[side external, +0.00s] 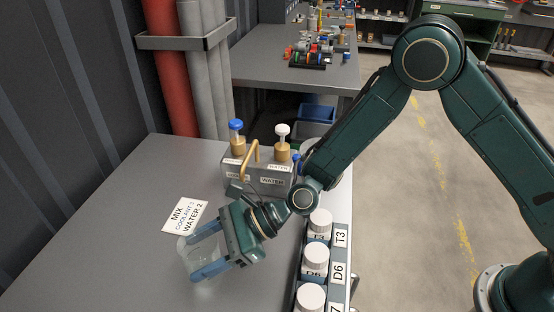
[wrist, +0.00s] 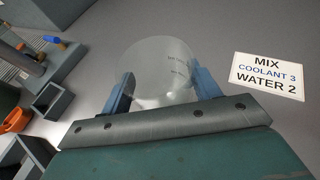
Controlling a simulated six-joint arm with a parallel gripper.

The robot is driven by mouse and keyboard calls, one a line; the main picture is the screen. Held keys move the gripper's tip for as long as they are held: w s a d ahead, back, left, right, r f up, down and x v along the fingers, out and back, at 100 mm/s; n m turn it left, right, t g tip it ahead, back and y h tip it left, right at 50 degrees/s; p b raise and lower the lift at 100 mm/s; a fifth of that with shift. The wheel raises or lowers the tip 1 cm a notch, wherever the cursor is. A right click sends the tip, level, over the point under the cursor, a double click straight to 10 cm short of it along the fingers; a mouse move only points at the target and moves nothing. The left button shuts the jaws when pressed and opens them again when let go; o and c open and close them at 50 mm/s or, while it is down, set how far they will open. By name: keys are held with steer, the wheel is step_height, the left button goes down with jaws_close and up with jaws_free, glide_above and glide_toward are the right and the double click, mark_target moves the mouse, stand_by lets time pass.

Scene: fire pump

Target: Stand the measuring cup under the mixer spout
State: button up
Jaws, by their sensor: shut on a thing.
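The measuring cup (side external: 203,256) is clear and see-through, with faint marks on its side. My gripper (side external: 207,252) is shut on it, with a blue finger on each side. The wrist view shows the cup (wrist: 160,70) between the two fingers (wrist: 160,92). I cannot tell whether its base touches the table. The mixer (side external: 235,168) is a grey box behind my gripper, with a blue-topped and a white-topped valve and a brass spout (side external: 252,150) curving over its front. The cup is in front and to the left of the spout, apart from it.
A card (side external: 186,216) reading "MIX COOLANT 3 WATER 2" lies left of the mixer. A rack (side external: 339,262) of white-capped bottles (side external: 315,258) stands to the right. The grey table (side external: 110,235) is clear at the left. Red and grey pipes (side external: 172,65) rise behind.

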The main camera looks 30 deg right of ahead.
step_height(320, 180, up, 19)
steer(key=shift+f, duration=0.2)
stand_by(0.4)
steer(key=shift+d, duration=0.1)
stand_by(0.4)
steer(key=w+d+m+t+h, duration=0.25)
steer(key=w+d, duration=0.25)
steer(key=d, duration=0.4)
steer(key=w+d+m+t+h, duration=0.25)
steer(key=w+d+m, duration=0.2)
steer(key=d, duration=0.55)
steer(key=w+d+m+t+h, duration=0.1)
steer(key=w+d+m+t, duration=0.15)
steer(key=w+d, duration=0.5)
steer(key=s+d+f+m+t+h, duration=0.2)
steer(key=s+d+f, duration=0.1)
steer(key=d, duration=0.7)
steer(key=s+d+f+h, duration=0.1)
steer(key=s+d+f, duration=0.3)
steer(key=s, duration=0.3)
steer(key=shift+d+f, duration=0.15)
steer(key=shift+f, duration=0.7)
steer(key=shift+r, duration=0.1)
